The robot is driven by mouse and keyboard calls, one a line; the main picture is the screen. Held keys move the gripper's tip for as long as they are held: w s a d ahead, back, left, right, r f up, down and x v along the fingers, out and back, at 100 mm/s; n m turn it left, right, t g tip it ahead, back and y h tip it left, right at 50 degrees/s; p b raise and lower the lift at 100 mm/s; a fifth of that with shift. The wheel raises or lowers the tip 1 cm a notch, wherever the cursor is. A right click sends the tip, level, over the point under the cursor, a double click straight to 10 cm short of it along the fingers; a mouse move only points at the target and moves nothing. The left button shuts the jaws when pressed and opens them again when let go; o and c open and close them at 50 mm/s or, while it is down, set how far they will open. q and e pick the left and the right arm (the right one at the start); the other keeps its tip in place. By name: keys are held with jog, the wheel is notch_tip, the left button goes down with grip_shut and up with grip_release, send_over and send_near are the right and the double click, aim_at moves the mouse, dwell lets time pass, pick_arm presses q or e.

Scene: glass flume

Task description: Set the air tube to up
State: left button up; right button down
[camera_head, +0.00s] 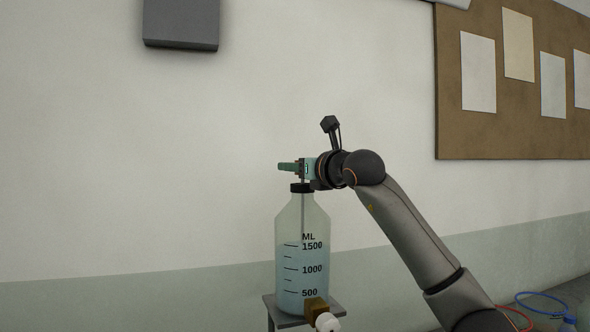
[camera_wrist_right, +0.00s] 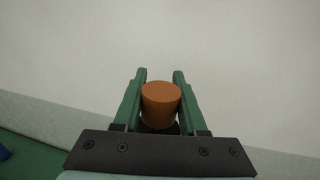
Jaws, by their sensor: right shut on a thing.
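The clear bottle (camera_head: 302,225) with a black cap (camera_head: 301,187) stands upright, holding pale blue liquid and marked 500, 1000 and 1500 ML. The thin grey air tube (camera_head: 303,214) runs vertically inside it and comes up through the cap. My right gripper (camera_head: 291,167) is level just above the cap, at the tube's top end. In the right wrist view its green fingers (camera_wrist_right: 158,100) are on either side of an orange-brown round knob (camera_wrist_right: 161,93), shut on it. The fingers largely hide the knob in the head view. The tube's lower end is hard to make out. My left gripper is out of view.
The bottle stands on a small grey stand (camera_head: 283,318). A brass-coloured block with a white outlet (camera_head: 327,321) sits at its lower front. Red and blue hoses (camera_head: 543,296) lie at the lower right. The wall behind is bare near the bottle.

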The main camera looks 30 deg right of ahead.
jog(key=shift+r+p, duration=0.35)
jog(key=shift+r, duration=0.75)
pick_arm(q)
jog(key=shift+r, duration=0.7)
pick_arm(e)
jog(key=shift+s, duration=0.1)
jog(key=shift+c, duration=2.2)
grip_release()
